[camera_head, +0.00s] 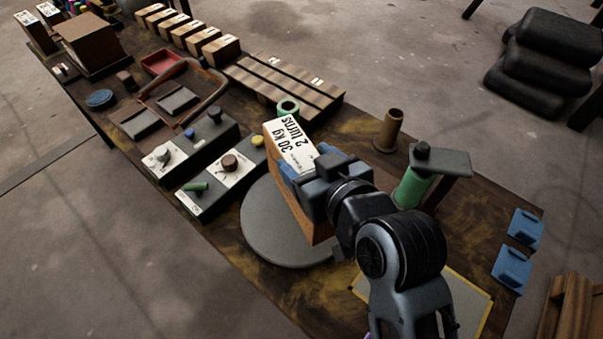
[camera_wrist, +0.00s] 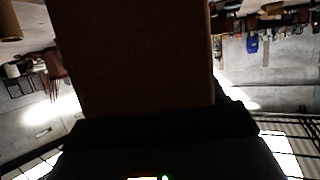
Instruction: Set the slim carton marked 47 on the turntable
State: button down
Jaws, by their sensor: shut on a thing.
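My gripper (camera_head: 306,180) is shut on a slim brown carton (camera_head: 292,148). Its white top label reads "30 kg" and "2 turns"; I cannot make out a 47 on it. The carton is upright over the right part of the round grey turntable (camera_head: 262,238). I cannot tell whether its base touches the disc, as my gripper and arm hide part of it. In the wrist view the carton (camera_wrist: 135,55) is a dark brown block filling the middle. The turntable does not show there.
Two control boxes with knobs (camera_head: 222,177) stand close left of the turntable. A green cylinder under a grey plate (camera_head: 440,160) and a brown cup (camera_head: 388,130) stand to the right. A yellow-edged grey mat (camera_head: 470,296) lies at the lower right. Several wooden blocks (camera_head: 210,45) stand behind.

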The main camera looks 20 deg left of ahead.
jog(key=shift+a+f, duration=0.25)
jog(key=shift+a, duration=0.3)
jog(key=shift+f, duration=2.15)
jog(key=shift+c, duration=0.7)
grip_release()
jog(key=v, duration=1.2)
jog(key=shift+b, duration=0.4)
